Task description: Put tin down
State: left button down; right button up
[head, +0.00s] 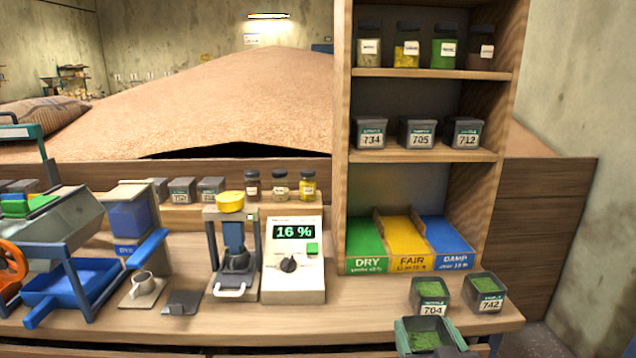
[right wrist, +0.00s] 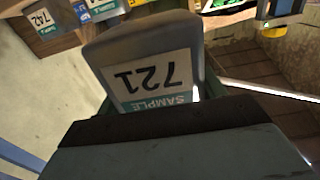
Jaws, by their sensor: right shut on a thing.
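A dark grey sample tin filled with green material (head: 424,335) is at the bottom of the head view, in front of the bench edge. In the right wrist view the tin (right wrist: 150,65) shows its label upside down, reading 721 SAMPLE. My right gripper (head: 446,352) is shut on this tin; only a small part of the gripper shows in the head view. Tin 704 (head: 431,296) and tin 742 (head: 485,293), both with green contents, stand on the bench's right end, just beyond the held tin. My left gripper is not in view.
A shelf holds DRY (head: 366,243), FAIR (head: 402,243) and DAMP (head: 443,242) bays that look empty. Tins 734, 705 and 712 (head: 466,132) stand above, with jars higher. A meter (head: 293,260) reads 16 %. Bare bench (head: 365,300) lies left of tin 704.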

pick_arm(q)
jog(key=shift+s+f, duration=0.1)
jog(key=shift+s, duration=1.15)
pick_arm(e)
jog(key=s, duration=0.1)
jog(key=s+d, duration=0.1)
jog(key=s, duration=0.1)
jog(key=s+d, duration=0.1)
jog(key=s, duration=0.1)
jog(key=shift+s+d+f, duration=0.15)
jog(key=shift+s+f, duration=0.05)
jog(key=shift+f, duration=0.1)
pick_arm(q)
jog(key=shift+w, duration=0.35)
